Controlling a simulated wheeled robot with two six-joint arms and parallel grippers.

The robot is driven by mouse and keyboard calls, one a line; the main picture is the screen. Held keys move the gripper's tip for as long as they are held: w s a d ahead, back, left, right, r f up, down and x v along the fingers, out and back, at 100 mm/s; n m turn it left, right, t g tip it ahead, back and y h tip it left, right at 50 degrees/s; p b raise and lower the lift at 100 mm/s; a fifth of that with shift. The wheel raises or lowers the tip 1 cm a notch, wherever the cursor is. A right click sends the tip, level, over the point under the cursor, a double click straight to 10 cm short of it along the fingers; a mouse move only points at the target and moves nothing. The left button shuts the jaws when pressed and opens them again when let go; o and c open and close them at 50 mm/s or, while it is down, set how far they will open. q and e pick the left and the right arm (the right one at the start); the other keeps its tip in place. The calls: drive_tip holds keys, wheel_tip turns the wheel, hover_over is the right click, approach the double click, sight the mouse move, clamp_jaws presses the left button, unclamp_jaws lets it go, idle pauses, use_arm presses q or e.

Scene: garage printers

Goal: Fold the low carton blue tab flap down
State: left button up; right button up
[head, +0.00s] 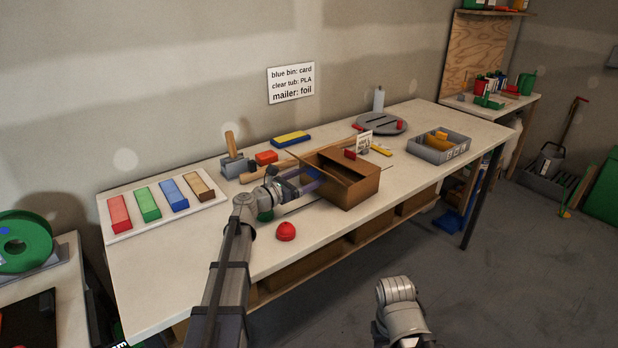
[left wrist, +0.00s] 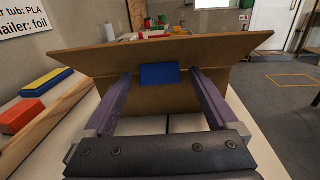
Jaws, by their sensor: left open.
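The low brown carton (head: 358,192) stands open on the workbench near its front edge. In the left wrist view, a wide carton flap (left wrist: 90,62) stands up and leans outward toward me, with the blue tab (left wrist: 159,75) on it. My left gripper (head: 312,182) is at the carton's left side. Its purple fingers (left wrist: 160,78) are open, one on each side of the blue tab, with nothing held between them. I cannot tell whether the fingers touch the flap. The blue tab is hidden in the head view.
The workbench (head: 200,265) holds a long wooden strip (head: 318,153) behind the carton, a red dome (head: 286,231) in front, a grey bin (head: 440,147) at right and a tray of coloured blocks (head: 150,225) at left. My right arm shows low, off the bench.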

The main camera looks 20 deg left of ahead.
use_arm(q)
clamp_jaws()
idle(0.8)
